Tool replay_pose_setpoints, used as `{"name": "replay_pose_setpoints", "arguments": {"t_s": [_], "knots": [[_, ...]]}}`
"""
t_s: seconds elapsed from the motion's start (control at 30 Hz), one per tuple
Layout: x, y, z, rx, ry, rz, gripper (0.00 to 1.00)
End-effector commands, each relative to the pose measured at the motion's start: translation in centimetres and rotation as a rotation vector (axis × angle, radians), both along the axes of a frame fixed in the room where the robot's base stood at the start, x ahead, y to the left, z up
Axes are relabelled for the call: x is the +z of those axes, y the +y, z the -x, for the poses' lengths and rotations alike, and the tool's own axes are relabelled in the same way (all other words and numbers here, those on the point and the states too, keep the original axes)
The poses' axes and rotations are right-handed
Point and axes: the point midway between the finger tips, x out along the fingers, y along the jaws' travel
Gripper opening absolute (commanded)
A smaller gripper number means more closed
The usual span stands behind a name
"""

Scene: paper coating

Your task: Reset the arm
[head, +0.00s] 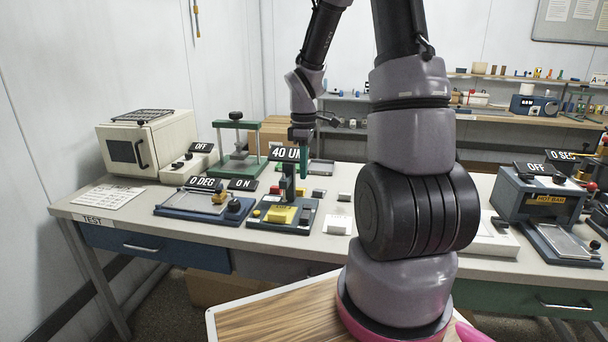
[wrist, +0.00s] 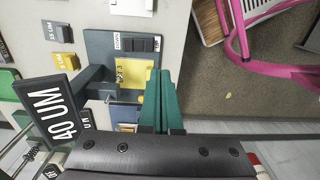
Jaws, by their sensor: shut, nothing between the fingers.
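My arm rises from its base in the middle of the head view and bends out over the bench. The device's yellow block (wrist: 133,74) lies just left of the fingertips. I cannot tell the exact gap between fingers and device.
The bench (head: 133,218) holds an oven (head: 148,142), a blue tilted-plate device (head: 204,202), a green-framed press (head: 238,145) and a hot-bar unit (head: 537,195). Several small labelled blocks lie near the gauge device. A wood-topped surface (head: 275,316) is in front, near my base.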

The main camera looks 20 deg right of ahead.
Motion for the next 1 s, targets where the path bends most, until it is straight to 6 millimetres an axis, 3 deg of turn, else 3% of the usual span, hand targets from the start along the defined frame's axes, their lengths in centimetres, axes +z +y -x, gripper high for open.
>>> {"name": "replay_pose_setpoints", "arguments": {"t_s": [0.37,0.47,0.57,0.67,0.8,1.0], "knots": [[0.0,0.0,0.0,-0.001,-0.001,0.000,0.00],[0.9,0.1,0.1,-0.027,-0.015,0.004,0.00],[3.3,0.3,0.5,-0.110,-0.056,0.011,0.00],[7.0,0.7,1.6,-0.252,-0.119,0.009,0.00],[12.3,1.7,4.0,-0.484,-0.217,-0.029,0.00],[18.5,3.1,8.3,-0.802,-0.337,-0.154,0.00]]}}
